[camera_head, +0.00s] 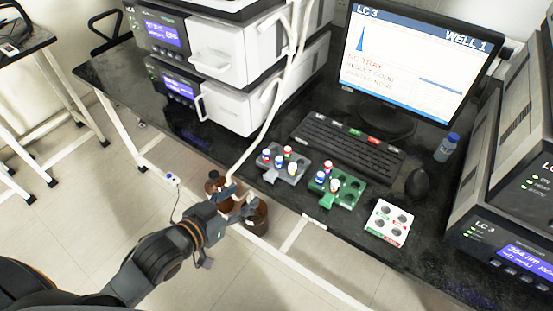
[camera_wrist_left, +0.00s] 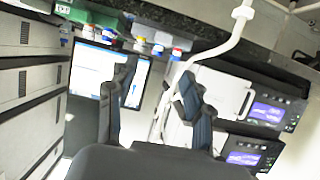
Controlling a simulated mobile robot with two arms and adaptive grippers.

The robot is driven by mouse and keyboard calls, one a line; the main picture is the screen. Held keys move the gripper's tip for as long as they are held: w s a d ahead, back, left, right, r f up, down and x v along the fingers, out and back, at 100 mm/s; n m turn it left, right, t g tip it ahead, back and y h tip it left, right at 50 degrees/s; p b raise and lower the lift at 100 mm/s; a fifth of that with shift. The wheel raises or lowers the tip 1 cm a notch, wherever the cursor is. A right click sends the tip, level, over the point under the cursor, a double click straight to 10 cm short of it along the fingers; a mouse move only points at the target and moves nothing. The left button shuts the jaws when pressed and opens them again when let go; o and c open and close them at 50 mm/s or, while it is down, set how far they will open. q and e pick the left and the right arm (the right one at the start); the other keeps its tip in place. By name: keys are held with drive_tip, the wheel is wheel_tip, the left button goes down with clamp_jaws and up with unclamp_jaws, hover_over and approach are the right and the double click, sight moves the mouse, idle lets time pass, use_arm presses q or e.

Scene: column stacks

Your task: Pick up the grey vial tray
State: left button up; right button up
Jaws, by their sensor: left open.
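The grey vial tray (camera_head: 291,178) sits near the front edge of the black bench in the head view, left of the green tray. It holds several vials with blue, red and white caps. In the left wrist view the grey tray (camera_wrist_left: 160,36) shows edge-on at the top, with capped vials. My left gripper (camera_head: 243,195) is open and empty, in front of the bench edge, left of and nearer than the grey tray, apart from it. Its spread fingers (camera_wrist_left: 158,82) also show in the left wrist view. My right gripper is not in view.
A keyboard (camera_head: 345,145) and monitor (camera_head: 415,60) lie behind. A pale tube (camera_head: 265,125) hangs down left of the grey tray. A brown container (camera_head: 258,222) is below the gripper.

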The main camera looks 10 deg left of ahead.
use_arm(q)
approach(269, 176)
drive_tip(key=w+d, duration=0.2)
drive_tip(key=w, duration=0.1)
drive_tip(key=w+f, duration=0.2)
drive_tip(key=w, duration=0.1)
drive_tip(key=w+f, duration=0.1)
drive_tip(key=shift+w+d, duration=0.35)
drive_tip(key=shift+w+d+f, duration=0.1)
drive_tip(key=shift+w+f, duration=0.1)
drive_tip(key=shift+w, duration=0.1)
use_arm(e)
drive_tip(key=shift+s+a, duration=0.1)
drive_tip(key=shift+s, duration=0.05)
use_arm(q)
clamp_jaws()
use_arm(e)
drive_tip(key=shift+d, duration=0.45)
